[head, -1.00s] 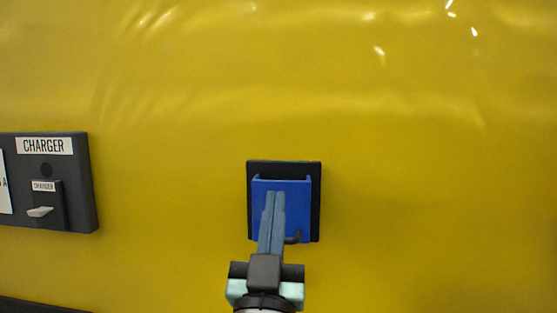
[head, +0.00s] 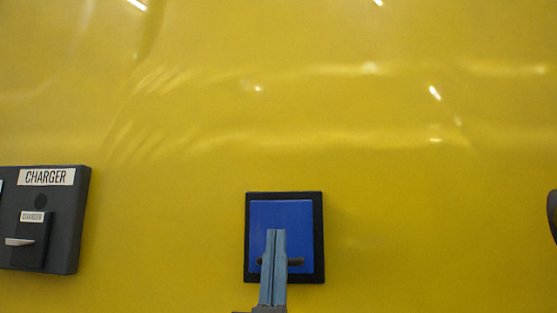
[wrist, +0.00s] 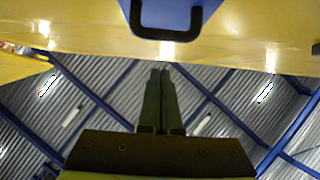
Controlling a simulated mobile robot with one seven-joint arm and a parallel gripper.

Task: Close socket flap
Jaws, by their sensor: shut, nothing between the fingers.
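The socket flap (head: 293,215) is a blue panel in a black frame (head: 318,240) on the yellow wall. In the head view it looks flat within the frame, with an even black border around it. Its dark handle (head: 296,262) runs across the lower part, partly hidden behind my fingers. My gripper (head: 276,232) is shut and empty, in front of the flap's lower middle. In the wrist view the blue flap (wrist: 168,14) and its black handle (wrist: 166,34) are at the top edge, just beyond my gripper's fingertips (wrist: 161,72); whether they touch I cannot tell.
A dark charger box (head: 62,225) with a CHARGER label and a light lever (head: 19,242) is on the wall at left. A dark object (head: 552,215) is cut off at the right edge. The yellow wall (head: 400,200) around the flap is bare.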

